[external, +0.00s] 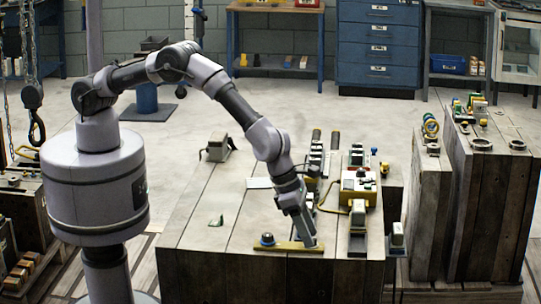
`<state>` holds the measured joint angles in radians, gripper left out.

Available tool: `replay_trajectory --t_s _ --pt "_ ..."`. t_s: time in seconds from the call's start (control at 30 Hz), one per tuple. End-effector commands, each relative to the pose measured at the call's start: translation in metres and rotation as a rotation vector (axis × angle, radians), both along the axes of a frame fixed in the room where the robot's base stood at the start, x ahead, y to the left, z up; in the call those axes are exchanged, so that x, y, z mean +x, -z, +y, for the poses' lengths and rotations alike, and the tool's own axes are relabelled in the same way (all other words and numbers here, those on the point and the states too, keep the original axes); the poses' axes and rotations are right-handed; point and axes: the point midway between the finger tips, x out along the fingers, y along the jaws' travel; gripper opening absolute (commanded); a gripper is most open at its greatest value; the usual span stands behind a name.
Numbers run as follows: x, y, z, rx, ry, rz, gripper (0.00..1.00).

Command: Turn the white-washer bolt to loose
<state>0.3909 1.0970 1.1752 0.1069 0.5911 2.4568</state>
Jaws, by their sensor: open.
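My gripper (307,238) is open and points down over the right part of a flat yellow bar (284,246) at the front of the wooden table. A dark bolt or knob with a bluish top (267,239) stands at the bar's left end, to the left of my gripper and apart from it. I cannot make out a white washer at this size. My gripper hides part of the bar's right end, and I cannot tell whether the fingers touch it or have something between them.
A yellow box with red parts (358,185) and a dark upright block (358,217) stand to the right on the table (205,240). Black tools (317,165) lie behind my gripper. A grey clamp-like object (219,147) sits at the back left. The table's left part is mostly clear.

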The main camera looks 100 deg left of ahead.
Motion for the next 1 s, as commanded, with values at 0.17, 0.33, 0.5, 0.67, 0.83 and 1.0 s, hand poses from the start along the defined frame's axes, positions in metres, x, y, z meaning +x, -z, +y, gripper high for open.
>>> replay_trajectory --t_s 0.17,0.33,0.5,0.67,0.83,1.0 --pt "0.0026 0.0057 -0.0002 0.0 -0.001 0.0 0.47" --pt "0.0025 0.0053 -0.0002 0.0 -0.001 0.0 0.47" --pt "0.0024 0.0054 -0.0001 0.0 -0.001 0.0 0.17" --pt "0.0024 0.0054 -0.0001 0.0 -0.001 0.0 0.0" --pt "0.0023 0.0055 -0.0002 0.001 -0.009 0.0 0.0" --pt "0.0025 0.0058 -0.0008 0.001 -0.059 0.0 0.0"
